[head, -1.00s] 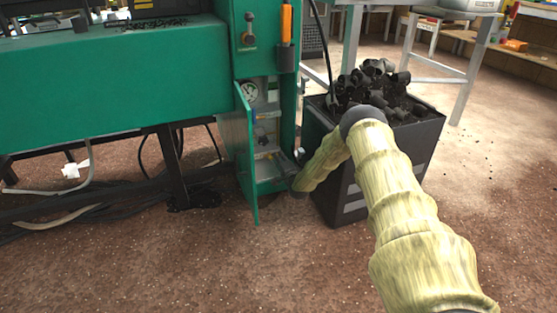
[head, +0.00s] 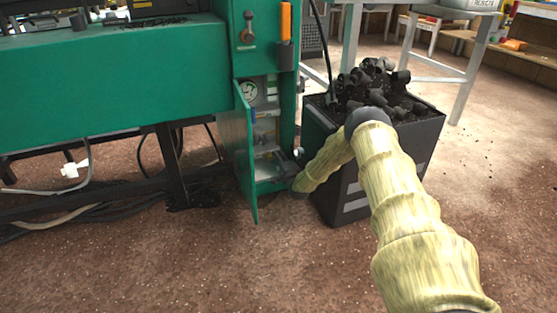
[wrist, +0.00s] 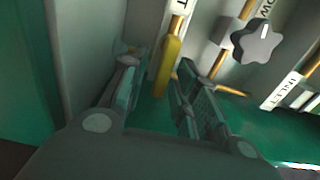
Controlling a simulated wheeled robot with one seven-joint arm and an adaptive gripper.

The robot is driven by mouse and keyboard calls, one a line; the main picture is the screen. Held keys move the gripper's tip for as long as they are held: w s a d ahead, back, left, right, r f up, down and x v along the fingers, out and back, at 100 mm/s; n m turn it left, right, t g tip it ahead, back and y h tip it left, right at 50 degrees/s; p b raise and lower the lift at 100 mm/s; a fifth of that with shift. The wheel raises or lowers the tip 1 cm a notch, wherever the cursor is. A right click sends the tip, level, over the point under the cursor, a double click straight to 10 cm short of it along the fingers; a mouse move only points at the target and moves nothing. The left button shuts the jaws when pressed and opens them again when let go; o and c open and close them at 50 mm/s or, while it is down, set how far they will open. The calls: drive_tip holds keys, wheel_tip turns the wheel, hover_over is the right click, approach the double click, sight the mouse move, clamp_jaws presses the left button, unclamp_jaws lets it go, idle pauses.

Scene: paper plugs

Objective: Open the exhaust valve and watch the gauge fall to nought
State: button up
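The exhaust valve appears to be the yellow lever handle (wrist: 170,62) in the wrist view, on a brass-coloured pipe; its label is cut off, with only a final T readable. My gripper (wrist: 157,72) has its fingers apart, one on each side of the yellow handle's lower end. The handle looks closer to the right finger; I cannot tell whether they touch. In the head view my gripper (head: 284,160) reaches into the low open cabinet. The round white gauge (head: 248,91) sits at the cabinet's top; its reading is too small to make out.
The green cabinet door (head: 239,155) stands open on the left. A dark bin (head: 330,175) full of black plugs stands right beside my arm. A grey star knob (wrist: 257,41) and a pipe labelled INLET (wrist: 283,92) lie right of the handle. Floor in front is clear.

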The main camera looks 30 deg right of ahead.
idle(0.3)
drive_tip(key=v, duration=1.2)
idle(0.3)
